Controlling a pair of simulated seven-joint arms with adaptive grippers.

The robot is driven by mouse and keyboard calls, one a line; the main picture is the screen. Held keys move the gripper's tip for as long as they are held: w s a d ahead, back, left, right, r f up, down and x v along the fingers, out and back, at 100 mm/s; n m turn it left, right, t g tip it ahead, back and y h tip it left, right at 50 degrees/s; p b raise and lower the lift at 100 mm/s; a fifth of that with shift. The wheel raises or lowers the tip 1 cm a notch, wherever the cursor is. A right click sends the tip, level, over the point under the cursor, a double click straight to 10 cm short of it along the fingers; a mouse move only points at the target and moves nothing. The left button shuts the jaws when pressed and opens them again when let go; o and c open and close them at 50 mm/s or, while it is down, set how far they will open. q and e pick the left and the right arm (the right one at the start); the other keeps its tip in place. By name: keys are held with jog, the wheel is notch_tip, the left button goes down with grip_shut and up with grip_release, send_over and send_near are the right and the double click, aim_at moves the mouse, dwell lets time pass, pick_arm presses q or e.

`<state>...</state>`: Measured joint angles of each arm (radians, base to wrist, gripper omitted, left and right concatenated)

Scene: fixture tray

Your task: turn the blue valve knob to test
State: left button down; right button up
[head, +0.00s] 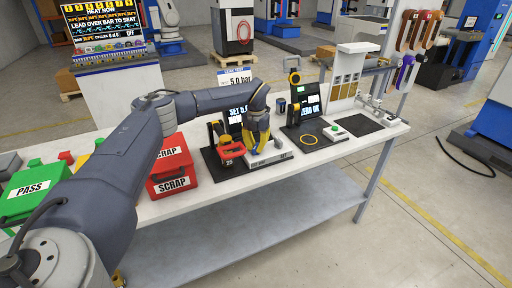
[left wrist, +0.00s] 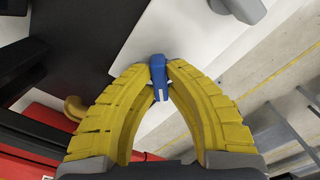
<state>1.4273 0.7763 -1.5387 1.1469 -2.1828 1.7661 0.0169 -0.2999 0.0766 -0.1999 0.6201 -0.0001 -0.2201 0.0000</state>
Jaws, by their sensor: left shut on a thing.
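The blue valve knob (left wrist: 158,72) is in the left wrist view, between the tips of my left gripper's two yellow fingers. It is a narrow lever with a small white mark near its lower end. My left gripper (left wrist: 160,68) is shut on it. In the head view my left gripper (head: 257,151) points down at the light grey fixture (head: 276,157) on the bench, and its fingers mostly hide the knob. I cannot read the setting labels around the knob. My right gripper is in neither view.
A red toggle clamp (head: 231,152) stands just left of the fixture. A red SCRAP bin (head: 172,170) and a green PASS bin (head: 38,188) are further left. A black gauge station (head: 308,133) is to the right. The bench's front edge is close to the fixture.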

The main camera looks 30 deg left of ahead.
aim_at(256, 146)
pick_arm(q)
jog(key=shift+m, duration=0.4)
jog(key=c, duration=1.4)
grip_release()
notch_tip(256, 146, up, 12)
